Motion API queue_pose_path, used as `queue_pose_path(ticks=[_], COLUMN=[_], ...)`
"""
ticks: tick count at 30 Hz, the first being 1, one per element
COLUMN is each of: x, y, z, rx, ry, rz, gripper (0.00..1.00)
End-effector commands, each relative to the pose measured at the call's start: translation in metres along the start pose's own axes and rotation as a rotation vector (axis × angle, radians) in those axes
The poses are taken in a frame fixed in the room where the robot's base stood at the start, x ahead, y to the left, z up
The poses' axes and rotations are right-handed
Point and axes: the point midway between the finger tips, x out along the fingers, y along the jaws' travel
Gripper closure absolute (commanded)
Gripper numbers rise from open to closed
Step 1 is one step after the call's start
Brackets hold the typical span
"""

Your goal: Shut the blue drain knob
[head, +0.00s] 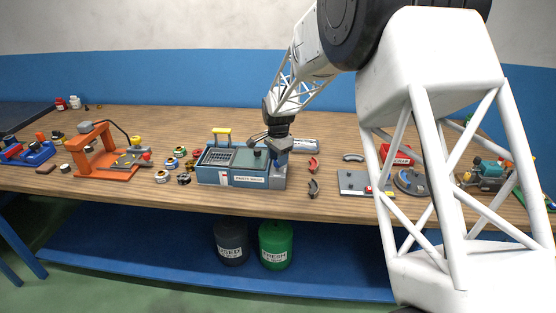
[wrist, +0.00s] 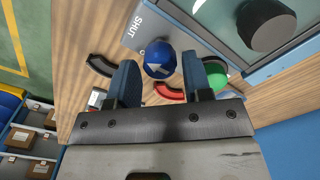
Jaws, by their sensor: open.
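The arrow appears to point left in the wrist view, not clearly at the word. My gripper (wrist: 160,68) is open, with one dark blue finger on each side of the knob in the picture. I cannot tell whether either finger touches it.
A dark round knob (wrist: 267,27) is on the washer's top. A green round part (wrist: 217,81) is partly behind the right finger. A red curved piece (wrist: 168,92) and a black one (wrist: 101,65) lie on the wooden bench (head: 335,207) nearby.

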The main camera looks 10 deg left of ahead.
Motion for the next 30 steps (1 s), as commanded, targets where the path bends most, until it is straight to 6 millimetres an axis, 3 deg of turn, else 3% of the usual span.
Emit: queue_pose_path(ticks=[15,30], x=[-0.06,-0.067], y=[0.0,0.0], z=[0.0,0.0], rx=[0.0,0.0], ry=[0.001,0.0], rz=[-0.002,0.0], gripper=[0.54,0.54])
